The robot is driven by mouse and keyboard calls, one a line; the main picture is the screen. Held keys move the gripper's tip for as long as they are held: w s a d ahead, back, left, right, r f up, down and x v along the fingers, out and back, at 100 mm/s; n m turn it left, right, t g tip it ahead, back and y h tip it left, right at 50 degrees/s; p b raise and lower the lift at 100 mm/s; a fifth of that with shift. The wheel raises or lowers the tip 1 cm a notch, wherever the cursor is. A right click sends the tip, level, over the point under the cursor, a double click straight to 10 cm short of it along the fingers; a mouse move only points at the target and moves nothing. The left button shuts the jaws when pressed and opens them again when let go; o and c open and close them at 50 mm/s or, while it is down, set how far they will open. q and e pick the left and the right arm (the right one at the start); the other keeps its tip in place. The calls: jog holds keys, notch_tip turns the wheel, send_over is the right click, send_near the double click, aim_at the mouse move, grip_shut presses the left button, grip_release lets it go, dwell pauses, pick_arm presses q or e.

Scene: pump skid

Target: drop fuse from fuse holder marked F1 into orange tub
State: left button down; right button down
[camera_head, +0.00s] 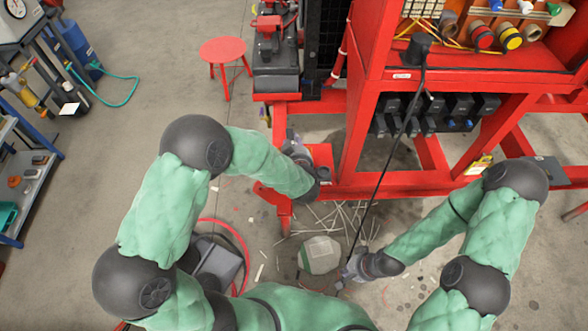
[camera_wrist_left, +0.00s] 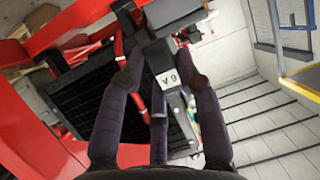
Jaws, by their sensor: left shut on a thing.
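My left gripper (camera_wrist_left: 160,62) is shut on a dark grey block-shaped fuse (camera_wrist_left: 162,55). The fuse has a white label that reads like "6A" upside down, and it sits between the fingertips. In the head view my left gripper (camera_head: 297,148) is over the red frame's left end, and the fuse is hard to make out there. A row of black fuse holders (camera_head: 437,104) hangs under the red cabinet; their marks are too small to read. I cannot make out an orange tub. My right gripper (camera_head: 352,268) is low near the floor, too small to read its fingers.
The red skid frame (camera_head: 405,183) and a black hanging cable (camera_head: 396,150) lie between my arms. A red stool (camera_head: 223,50) stands behind on the left. A blue-framed shelf (camera_head: 35,165) is at far left.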

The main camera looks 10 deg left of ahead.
pick_arm(q)
notch_tip(320, 180, down, 7)
jog(key=b, duration=0.2)
dwell(0.4)
jog(key=shift+r, duration=0.15)
jog(key=c, duration=0.8)
grip_release()
jog(key=v, duration=1.2)
